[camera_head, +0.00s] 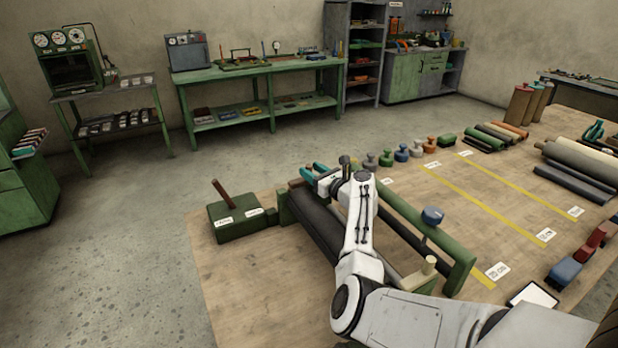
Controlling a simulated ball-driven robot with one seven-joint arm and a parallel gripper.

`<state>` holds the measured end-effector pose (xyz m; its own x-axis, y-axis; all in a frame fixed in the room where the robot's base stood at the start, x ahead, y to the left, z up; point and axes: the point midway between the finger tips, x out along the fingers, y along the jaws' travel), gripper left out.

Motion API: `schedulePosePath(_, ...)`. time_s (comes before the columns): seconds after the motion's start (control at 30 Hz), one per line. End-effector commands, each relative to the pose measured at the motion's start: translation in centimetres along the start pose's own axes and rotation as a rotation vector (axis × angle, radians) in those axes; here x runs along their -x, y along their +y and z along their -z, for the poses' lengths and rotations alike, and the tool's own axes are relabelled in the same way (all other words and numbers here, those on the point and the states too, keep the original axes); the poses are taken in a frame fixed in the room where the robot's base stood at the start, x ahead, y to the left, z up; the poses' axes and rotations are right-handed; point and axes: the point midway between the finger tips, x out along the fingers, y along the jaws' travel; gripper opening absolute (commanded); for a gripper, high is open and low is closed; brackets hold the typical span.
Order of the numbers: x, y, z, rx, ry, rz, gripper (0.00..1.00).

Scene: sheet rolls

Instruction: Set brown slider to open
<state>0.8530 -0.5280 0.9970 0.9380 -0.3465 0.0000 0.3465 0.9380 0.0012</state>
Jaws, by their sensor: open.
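A brown lever (222,193) stands on a dark green box (234,222) at the left end of the wooden table, and appears to be the brown slider. It leans to the left. Two white labels sit on the box, one toward the left and one toward the right; their words are too small to read surely. My gripper (314,171) has teal fingers, is open and appears empty. It is to the right of the brown lever and apart from it, over the far end of the green roller frame (464,262).
Dark rollers (318,222) lie in the frame beside the box, under my arm. Several small weights (402,153) line the far table edge. The table left of the box is bare.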

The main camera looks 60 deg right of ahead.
Motion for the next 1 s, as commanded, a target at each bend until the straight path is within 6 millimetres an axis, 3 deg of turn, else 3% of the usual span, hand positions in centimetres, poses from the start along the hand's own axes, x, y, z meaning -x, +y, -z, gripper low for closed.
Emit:
schedulePosePath(0.2, -1.7, -0.1, 0.2, 0.000, 0.000, 0.000, 0.46)
schedulePosePath(0.6, -2.1, 0.0, 0.0, 0.000, 0.001, 0.000, 0.46)
schedulePosePath(1.0, -2.1, 0.0, 0.0, 0.000, 0.001, 0.000, 0.09)
